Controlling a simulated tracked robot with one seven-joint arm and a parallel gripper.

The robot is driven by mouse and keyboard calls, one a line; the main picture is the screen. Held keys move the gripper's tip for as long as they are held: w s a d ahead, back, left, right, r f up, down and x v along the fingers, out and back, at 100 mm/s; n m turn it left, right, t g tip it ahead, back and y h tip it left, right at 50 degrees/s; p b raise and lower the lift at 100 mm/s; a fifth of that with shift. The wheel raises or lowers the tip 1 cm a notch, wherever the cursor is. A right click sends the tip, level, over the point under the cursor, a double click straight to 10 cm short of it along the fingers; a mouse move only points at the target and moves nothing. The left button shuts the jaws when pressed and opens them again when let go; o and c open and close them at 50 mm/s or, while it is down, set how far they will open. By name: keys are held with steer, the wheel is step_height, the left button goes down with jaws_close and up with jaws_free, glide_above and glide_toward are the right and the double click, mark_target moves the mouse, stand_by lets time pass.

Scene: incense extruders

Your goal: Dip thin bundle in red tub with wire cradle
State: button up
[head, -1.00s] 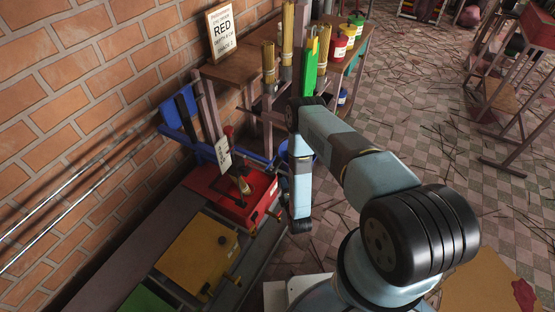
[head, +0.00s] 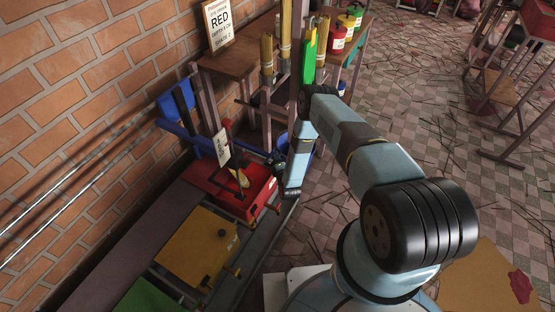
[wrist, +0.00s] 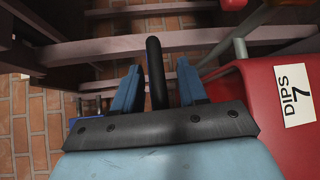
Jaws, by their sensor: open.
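The red tub (head: 213,177) stands by the brick wall, with a white tag (head: 221,147) and a short yellowish piece (head: 238,178) above its top. In the wrist view, a red surface (wrist: 255,75) at right bears a "DIPS 7" label. My gripper (wrist: 158,88) is open. A black rod (wrist: 157,65) stands between its two blue fingers, with gaps on both sides. I cannot tell whether the rod belongs to the wire cradle. Bundles (head: 266,62) stand upright at the shelf, some thicker than others. In the head view my fingers are not clearly visible beside the red tub.
A yellow lidded tub (head: 190,250) and a green one (head: 145,300) stand nearer along the bench. A blue bracket (head: 172,108) is beside the wall.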

steer(key=shift+w, duration=0.15)
jaws_close()
stand_by(0.4)
